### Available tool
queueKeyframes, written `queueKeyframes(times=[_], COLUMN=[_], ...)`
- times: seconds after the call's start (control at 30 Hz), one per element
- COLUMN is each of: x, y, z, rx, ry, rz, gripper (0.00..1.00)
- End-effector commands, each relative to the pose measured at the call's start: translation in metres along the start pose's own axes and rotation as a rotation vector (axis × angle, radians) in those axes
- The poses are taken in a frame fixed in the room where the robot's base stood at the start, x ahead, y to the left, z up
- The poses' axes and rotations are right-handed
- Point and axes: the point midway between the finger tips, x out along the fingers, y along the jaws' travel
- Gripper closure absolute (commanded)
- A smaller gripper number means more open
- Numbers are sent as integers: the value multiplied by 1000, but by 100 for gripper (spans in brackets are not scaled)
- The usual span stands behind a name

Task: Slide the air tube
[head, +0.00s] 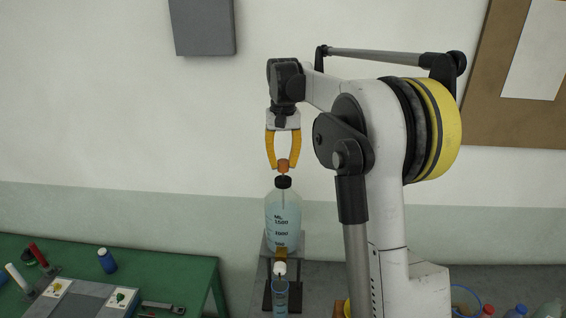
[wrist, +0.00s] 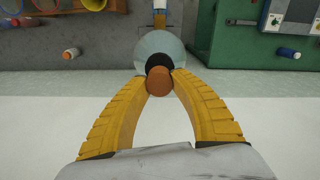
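A clear bottle (head: 283,215) of pale blue liquid, with black volume marks, stands upright on a grey block. A black cap (head: 284,182) closes its neck. The thin air tube (head: 283,199) runs down through the cap into the bottle, and an orange-brown knob (head: 283,166) tops it just above the cap. My gripper (head: 283,165) points down with its yellow fingers on both sides of the knob. In the wrist view, the fingertips (wrist: 161,80) appear to touch the knob (wrist: 160,83) left and right, with the cap (wrist: 159,62) just beyond. The tube's lower end is hard to make out.
A brass fitting (head: 281,254) and a clear cylinder (head: 281,296) stand in front of the bottle. A green bench (head: 160,268) with a blue jar (head: 106,260) and tools is at left. Several small bottles are at lower right. The wall behind is clear near my gripper.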

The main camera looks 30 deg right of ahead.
Motion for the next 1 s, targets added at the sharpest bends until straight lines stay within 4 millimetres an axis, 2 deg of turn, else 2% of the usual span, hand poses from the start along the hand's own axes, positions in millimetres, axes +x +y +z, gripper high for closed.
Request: queueKeyframes(times=[0.17, 0.43, 0.7, 0.73, 0.77, 0.8, 1.0], x=[1, 36, 35, 35, 35, 35, 34], y=[0, 0, 0, 0, 0, 0, 0], z=[0, 0, 0, 0, 0, 0, 0], rx=[0, 0, 0, 0, 0, 0, 0], ry=[1, 1, 0, 0, 0, 0, 1], rz=[0, 0, 0, 0, 0, 0, 0], gripper=[100, 100, 100, 63, 54, 48, 48])
